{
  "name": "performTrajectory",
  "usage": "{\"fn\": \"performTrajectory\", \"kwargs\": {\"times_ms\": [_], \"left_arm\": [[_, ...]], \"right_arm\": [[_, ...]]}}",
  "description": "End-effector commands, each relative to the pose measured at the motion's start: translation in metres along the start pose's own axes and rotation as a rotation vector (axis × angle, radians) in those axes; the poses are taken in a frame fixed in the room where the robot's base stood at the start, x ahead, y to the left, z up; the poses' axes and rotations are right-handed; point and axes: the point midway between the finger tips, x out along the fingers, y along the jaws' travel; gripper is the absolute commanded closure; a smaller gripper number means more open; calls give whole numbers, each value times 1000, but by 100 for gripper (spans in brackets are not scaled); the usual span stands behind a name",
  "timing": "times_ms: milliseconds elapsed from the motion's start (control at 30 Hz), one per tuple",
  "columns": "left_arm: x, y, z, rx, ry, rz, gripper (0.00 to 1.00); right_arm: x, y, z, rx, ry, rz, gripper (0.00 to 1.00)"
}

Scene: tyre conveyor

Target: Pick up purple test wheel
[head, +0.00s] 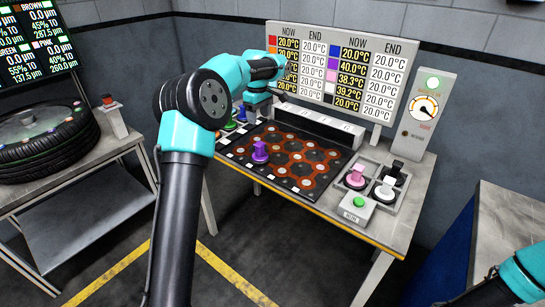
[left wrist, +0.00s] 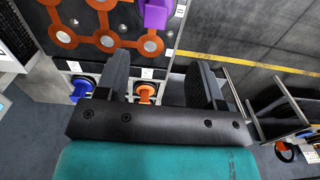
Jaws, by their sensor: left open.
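The purple test wheel (head: 260,152) stands on the left part of the dark board with orange rings (head: 310,187). In the left wrist view, part of the purple wheel (left wrist: 155,13) shows at the top edge, beyond the fingers. My left gripper (left wrist: 160,82) is open and empty, its two dark fingers apart. In the head view its fingertips are hard to make out behind my wrist; the gripper is over the back left of the table, apart from the purple wheel. My right arm shows only at the lower right corner, without its gripper.
A green wheel (head: 230,125) and a blue wheel (head: 241,115) stand at the board's left. An orange wheel (left wrist: 146,93) shows between the fingers. Pink (head: 355,178), white (head: 384,189) and black (head: 397,172) wheels stand at right, near a green button box (head: 358,206).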

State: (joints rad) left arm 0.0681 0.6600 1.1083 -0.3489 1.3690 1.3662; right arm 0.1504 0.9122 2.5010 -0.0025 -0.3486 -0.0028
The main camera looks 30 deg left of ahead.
Motion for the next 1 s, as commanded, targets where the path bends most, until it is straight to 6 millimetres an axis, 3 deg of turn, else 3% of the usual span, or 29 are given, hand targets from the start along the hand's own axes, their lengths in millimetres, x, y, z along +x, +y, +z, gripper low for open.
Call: {"fn": "performTrajectory", "kwargs": {"times_ms": [100,467,667,1000], "left_arm": [[-9,1,-4,-34,10,6,38],[-4,1,-3,-32,9,4,38],[20,0,-4,-31,9,2,38],[79,1,-4,-31,9,2,38]], "right_arm": [[0,0,0,0,0,0,100],[0,0,0,0,0,0,100],[0,0,0,0,0,0,100],[0,0,0,0,0,0,100]]}}
